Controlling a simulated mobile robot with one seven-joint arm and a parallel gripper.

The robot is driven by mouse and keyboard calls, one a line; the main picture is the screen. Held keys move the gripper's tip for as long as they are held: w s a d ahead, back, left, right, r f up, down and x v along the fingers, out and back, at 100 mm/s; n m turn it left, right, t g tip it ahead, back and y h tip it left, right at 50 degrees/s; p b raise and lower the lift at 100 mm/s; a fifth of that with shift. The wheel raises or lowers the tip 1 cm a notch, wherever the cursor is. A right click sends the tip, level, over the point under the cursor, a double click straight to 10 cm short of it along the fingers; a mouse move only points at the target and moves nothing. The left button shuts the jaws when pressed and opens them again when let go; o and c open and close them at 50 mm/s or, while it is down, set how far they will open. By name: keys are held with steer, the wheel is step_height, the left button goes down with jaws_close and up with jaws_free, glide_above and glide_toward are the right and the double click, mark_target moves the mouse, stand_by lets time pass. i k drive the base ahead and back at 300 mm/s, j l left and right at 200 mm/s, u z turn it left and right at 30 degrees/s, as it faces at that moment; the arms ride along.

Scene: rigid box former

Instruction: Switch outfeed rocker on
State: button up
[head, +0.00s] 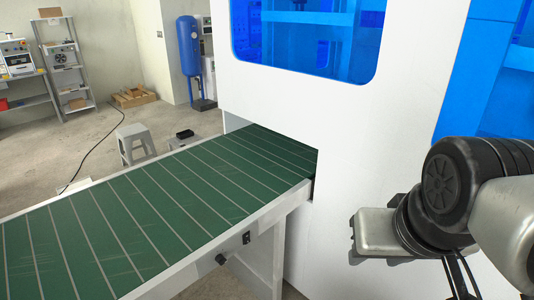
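A small dark rocker switch (246,238) sits on the white side rail of the green conveyor, near where the belt enters the white machine. Its on or off position is too small to tell. A dark round knob (221,259) sticks out of the same rail, to the left of the rocker. My gripper (372,236) is at the right, in front of the white machine wall and well to the right of the rocker, touching neither. Its fingers do not show clearly, so I cannot tell whether it is open or shut.
The green conveyor belt (130,215) is empty and runs into an opening in the white machine (330,120) with blue windows. A grey stool (134,143), a blue tank (189,47) and a shelf (65,70) stand behind. The space between my gripper and the rail looks clear.

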mark_target(246, 239)
steer(key=i+u, duration=0.15)
steer(key=u, duration=0.65)
steer(key=j+z, duration=0.15)
steer(key=i+j, duration=0.05)
steer(key=j, duration=0.05)
